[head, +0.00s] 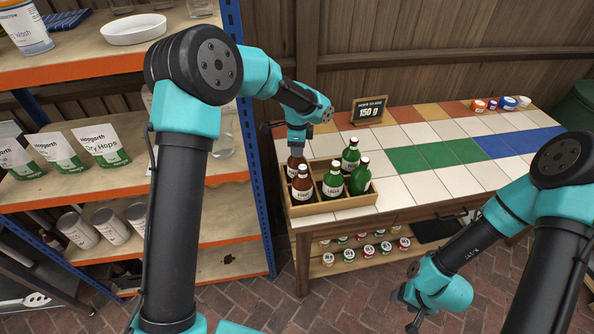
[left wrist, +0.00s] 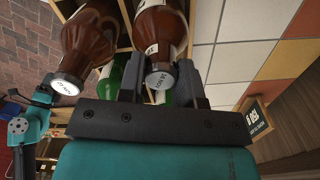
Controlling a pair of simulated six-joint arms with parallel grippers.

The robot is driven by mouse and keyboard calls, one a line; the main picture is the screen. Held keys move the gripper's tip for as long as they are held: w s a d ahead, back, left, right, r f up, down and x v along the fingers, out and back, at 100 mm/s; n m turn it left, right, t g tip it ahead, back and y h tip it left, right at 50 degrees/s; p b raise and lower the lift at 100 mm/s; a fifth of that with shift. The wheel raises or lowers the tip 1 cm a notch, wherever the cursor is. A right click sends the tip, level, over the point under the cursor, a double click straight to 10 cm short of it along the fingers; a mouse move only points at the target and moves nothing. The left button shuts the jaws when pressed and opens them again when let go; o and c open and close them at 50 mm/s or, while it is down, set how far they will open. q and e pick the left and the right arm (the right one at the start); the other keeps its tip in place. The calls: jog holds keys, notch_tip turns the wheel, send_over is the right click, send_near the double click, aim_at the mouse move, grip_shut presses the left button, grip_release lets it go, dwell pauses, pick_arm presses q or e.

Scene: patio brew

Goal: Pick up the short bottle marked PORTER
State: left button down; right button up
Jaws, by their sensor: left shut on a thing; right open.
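My left gripper (head: 297,142) is over the back left of a wooden crate (head: 340,206) on the tiled table. It is shut on the neck of a brown bottle (head: 293,165) with a white cap; the left wrist view shows the fingers (left wrist: 160,90) either side of that neck (left wrist: 158,55). Its label is mostly hidden, so I cannot read PORTER on it. The bottle appears upright, still in the crate. Another brown bottle (head: 302,186) stands in front of it, also in the left wrist view (left wrist: 88,45). My right gripper (head: 412,312) is open and empty, low at the right.
Green bottles (head: 333,180) stand in the crate's other compartments, close by. A small sign reading 150 g (head: 369,110) stands behind the crate. The shelf unit (head: 250,150) is just left of the table. Colored small tubs (head: 508,103) sit far right; the middle tiles are clear.

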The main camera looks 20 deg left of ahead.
pick_arm(q)
jog(key=shift+r, duration=0.1)
dwell(0.4)
notch_tip(320, 180, up, 18)
jog(key=s+d, duration=0.4)
jog(key=s, duration=0.4)
jog(key=s+d, duration=0.4)
jog(key=s, duration=0.4)
dwell(0.8)
